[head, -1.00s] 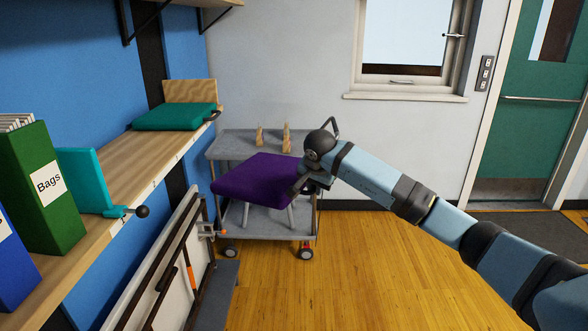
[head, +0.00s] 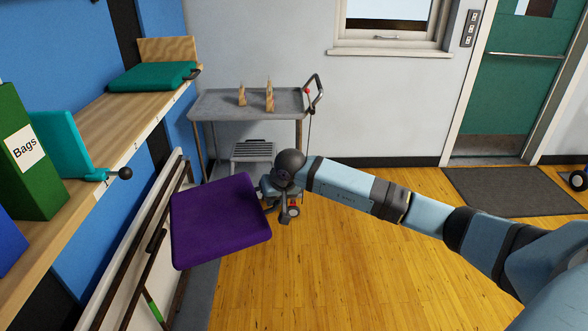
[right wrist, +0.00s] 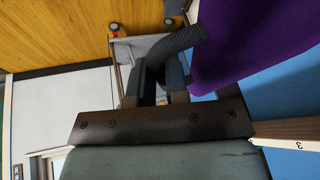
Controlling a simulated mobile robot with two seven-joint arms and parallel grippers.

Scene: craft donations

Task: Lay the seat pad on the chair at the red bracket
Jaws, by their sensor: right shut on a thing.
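A purple seat pad (head: 220,222) hangs in the air, tilted, left of centre in the head view. It also fills the upper right of the right wrist view (right wrist: 255,45). My right gripper (head: 266,190) is at the pad's right edge. In the right wrist view the gripper (right wrist: 162,78) is shut on a grey ribbed grip that runs to the pad. I cannot make out a chair or a red bracket for certain in the views now. My left gripper is not in view.
A grey cart (head: 215,103) with wooden pieces stands against the back wall. A wooden shelf (head: 110,135) on the left holds a teal pad (head: 150,78) and a green "Bags" binder (head: 30,165). A pale panel with dark bars and a green mark (head: 154,311) stands below. The floor (head: 330,270) is clear.

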